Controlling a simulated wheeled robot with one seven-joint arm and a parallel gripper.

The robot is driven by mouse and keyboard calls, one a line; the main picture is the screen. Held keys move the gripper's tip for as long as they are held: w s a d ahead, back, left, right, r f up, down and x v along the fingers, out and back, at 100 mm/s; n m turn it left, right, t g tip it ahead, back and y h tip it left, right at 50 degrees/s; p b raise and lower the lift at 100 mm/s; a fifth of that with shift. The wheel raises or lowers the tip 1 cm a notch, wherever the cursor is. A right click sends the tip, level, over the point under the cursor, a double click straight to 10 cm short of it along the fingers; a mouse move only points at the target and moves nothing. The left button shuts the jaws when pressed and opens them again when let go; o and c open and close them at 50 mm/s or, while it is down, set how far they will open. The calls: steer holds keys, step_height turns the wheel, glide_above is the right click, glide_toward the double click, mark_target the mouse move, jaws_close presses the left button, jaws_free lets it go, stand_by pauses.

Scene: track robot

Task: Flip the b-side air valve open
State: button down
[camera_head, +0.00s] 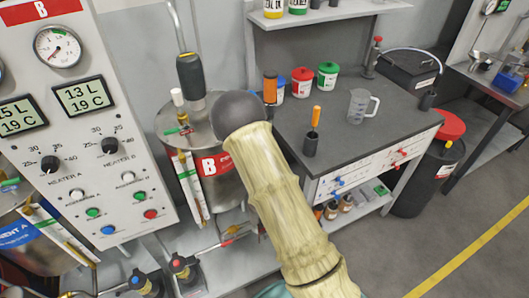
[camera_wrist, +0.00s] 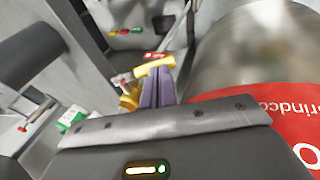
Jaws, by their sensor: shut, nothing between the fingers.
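In the head view the metal B tank (camera_head: 222,190) stands beside the control panel, with a red B label. A small fitting with red and green parts (camera_head: 178,131) is on its top. A red-handled valve (camera_head: 232,230) sits on the piping low by the tank. I cannot tell for sure which is the air valve. My gripper is hidden in the head view behind my sleeved arm. In the wrist view my gripper's purple fingers (camera_wrist: 158,88) are shut and empty, close to a yellow piece (camera_wrist: 154,66) and a brass-coloured fitting (camera_wrist: 130,99). Whether they touch is unclear.
In the wrist view a large metal cylinder with a red label (camera_wrist: 285,115) stands close on the right. In the head view a workbench (camera_head: 300,118) with cups, a jug and a screwdriver is to the right. The B control panel (camera_head: 95,120) is at the left.

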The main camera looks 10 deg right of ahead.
steer(key=shift+h, duration=0.7)
steer(key=f+b, duration=0.2)
steer(key=b, duration=0.1)
steer(key=f+b, duration=0.1)
steer(key=f, duration=0.1)
steer(key=shift+d+b, duration=0.25)
steer(key=shift+b, duration=0.15)
steer(key=shift+w+d+f+b, duration=0.1)
steer(key=shift+d+f+b, duration=0.15)
steer(key=shift+b, duration=0.15)
steer(key=shift+d+r, duration=0.1)
steer(key=shift+r, duration=0.1)
steer(key=shift+r+p, duration=0.6)
steer(key=shift+r, duration=0.15)
step_height(320, 180, up, 10)
steer(key=shift+b, duration=0.35)
